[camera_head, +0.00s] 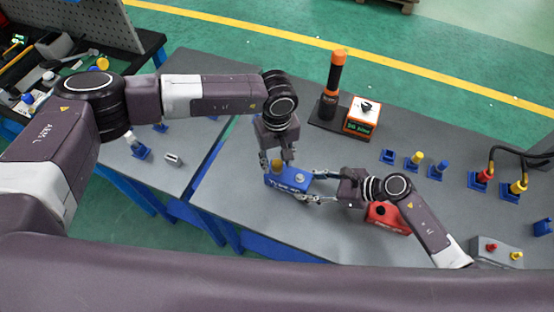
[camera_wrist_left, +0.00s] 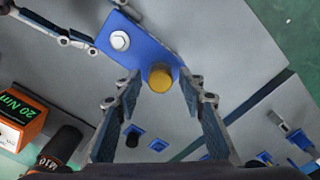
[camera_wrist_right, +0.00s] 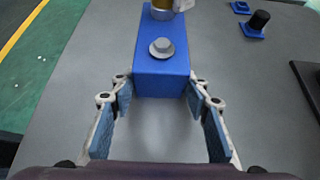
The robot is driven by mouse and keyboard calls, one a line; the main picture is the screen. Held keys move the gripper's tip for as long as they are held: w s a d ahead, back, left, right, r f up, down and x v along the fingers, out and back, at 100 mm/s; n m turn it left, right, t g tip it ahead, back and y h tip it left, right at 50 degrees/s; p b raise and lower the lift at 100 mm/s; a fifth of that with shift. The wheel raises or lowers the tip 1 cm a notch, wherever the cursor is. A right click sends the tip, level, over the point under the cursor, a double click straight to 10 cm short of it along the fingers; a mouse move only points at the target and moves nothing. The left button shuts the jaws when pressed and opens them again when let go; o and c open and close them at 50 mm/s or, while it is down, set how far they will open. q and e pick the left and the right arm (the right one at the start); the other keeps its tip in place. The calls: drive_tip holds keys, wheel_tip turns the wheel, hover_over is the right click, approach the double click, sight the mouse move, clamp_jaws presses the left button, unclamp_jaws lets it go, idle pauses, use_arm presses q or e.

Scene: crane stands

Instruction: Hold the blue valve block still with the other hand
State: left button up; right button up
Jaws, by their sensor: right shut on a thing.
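The blue valve block (camera_head: 287,180) lies on the grey table, with a yellow cap (camera_head: 276,165) at one end and a grey hex bolt (camera_wrist_right: 162,48) at the other. My right gripper (camera_head: 309,186) is shut on the bolt end of the block, one finger on each side; the right wrist view shows the blue block (camera_wrist_right: 160,75) between its fingertips. My left gripper (camera_head: 279,160) points down over the cap end. In the left wrist view its open fingers (camera_wrist_left: 160,85) stand either side of the yellow cap (camera_wrist_left: 160,78), with gaps visible.
A red block (camera_head: 388,217) sits by my right wrist. A black and orange tool (camera_head: 331,85) stands behind, beside an orange box with a display (camera_head: 361,116). Several blue sockets with coloured plugs (camera_head: 415,160) are to the right. A gap separates the left table (camera_head: 190,150).

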use_arm(q)
drive_tip(key=n, duration=0.4)
drive_tip(key=shift+n, duration=0.4)
drive_tip(key=n, duration=0.3)
drive_tip(key=shift+n, duration=0.3)
drive_tip(key=shift+c, duration=0.7)
clamp_jaws()
drive_tip(key=m, duration=0.5)
drive_tip(key=shift+m, duration=0.6)
drive_tip(key=m, duration=0.4)
